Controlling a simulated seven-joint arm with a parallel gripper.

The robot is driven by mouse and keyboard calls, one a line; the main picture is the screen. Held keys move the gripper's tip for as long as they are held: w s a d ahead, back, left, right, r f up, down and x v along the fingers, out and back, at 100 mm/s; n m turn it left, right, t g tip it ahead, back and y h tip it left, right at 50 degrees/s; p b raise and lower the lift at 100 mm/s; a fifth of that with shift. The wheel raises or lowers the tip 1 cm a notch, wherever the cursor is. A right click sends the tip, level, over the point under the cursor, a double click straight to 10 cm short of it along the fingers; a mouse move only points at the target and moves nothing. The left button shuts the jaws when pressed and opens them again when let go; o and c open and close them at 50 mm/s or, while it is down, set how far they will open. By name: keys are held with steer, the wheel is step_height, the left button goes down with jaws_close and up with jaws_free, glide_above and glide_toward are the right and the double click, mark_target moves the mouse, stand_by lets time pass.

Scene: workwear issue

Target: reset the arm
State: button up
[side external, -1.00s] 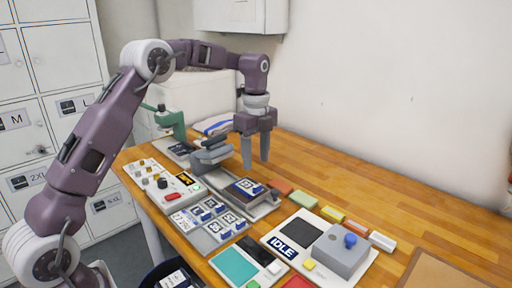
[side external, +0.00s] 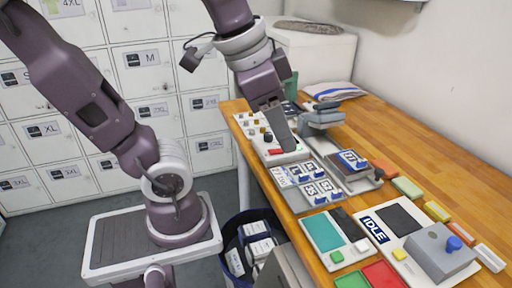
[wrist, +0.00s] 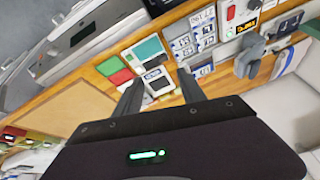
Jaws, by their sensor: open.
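My gripper (side external: 284,138) hangs at the end of my arm over the left part of the wooden bench, beside the control box (side external: 272,147), seen nearly edge-on in the side view. In the wrist view my gripper (wrist: 160,92) has its two fingers apart with nothing between them. The fingers appear above the bench, pointing toward the printed tiles (wrist: 192,42) and the "IDLE" panel (wrist: 162,84). Whether a fingertip touches the control box cannot be told from the side view.
A grey press-like fixture (side external: 322,116) and a tray holding a blue-labelled piece (side external: 350,158) stand nearby. A grey box with a blue knob (side external: 440,252) sits at the front right. A dark bin (side external: 252,240) with labelled packets stands below the bench edge. Lockers (side external: 150,60) line the back.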

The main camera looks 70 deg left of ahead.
steer(key=s+f+n, duration=0.2)
steer(key=s, duration=0.1)
steer(key=s+f, duration=0.1)
steer(key=shift+s+d+f+n+t, duration=0.2)
steer(key=shift+s+d+n+t, duration=0.1)
steer(key=shift+s+n+t, duration=0.1)
stand_by(0.7)
